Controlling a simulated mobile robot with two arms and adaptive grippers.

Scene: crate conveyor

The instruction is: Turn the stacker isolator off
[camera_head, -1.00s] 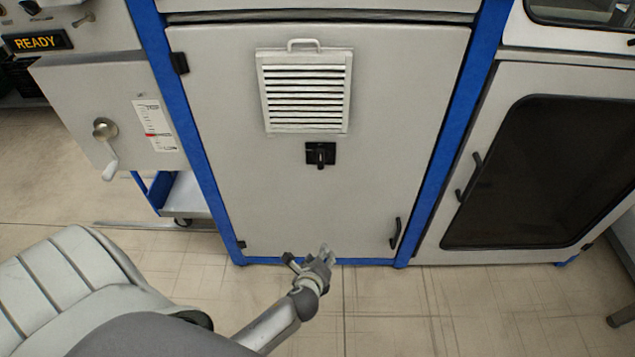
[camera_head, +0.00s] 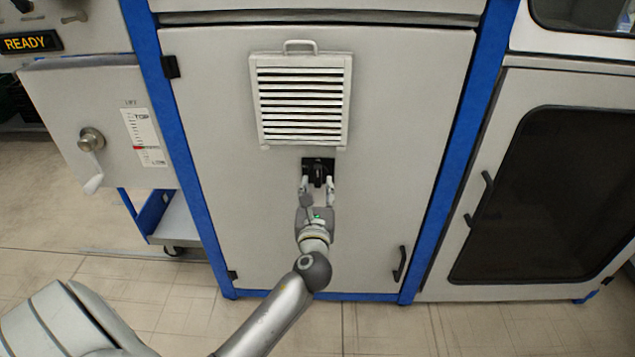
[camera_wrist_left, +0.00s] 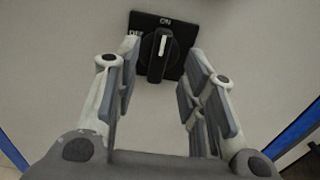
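The stacker isolator (camera_head: 319,165) is a black square plate with a black rotary handle on the grey cabinet door (camera_head: 390,130), below the vent. In the left wrist view the isolator (camera_wrist_left: 158,55) shows "ON" at its top and "OFF" at its left. Its handle stands upright with the white mark pointing to ON. My left gripper (camera_head: 317,186) is open in front of the isolator, its fingers either side of the handle's lower part in the head view. In the left wrist view the open fingers (camera_wrist_left: 158,90) show a gap around the handle. My right gripper is not in view.
A louvred vent (camera_head: 301,100) sits above the isolator. A lift crank (camera_head: 91,140) and a READY display (camera_head: 32,43) are at the left. A door handle (camera_head: 400,263) is at lower right, and a dark-windowed cabinet (camera_head: 545,190) stands further right.

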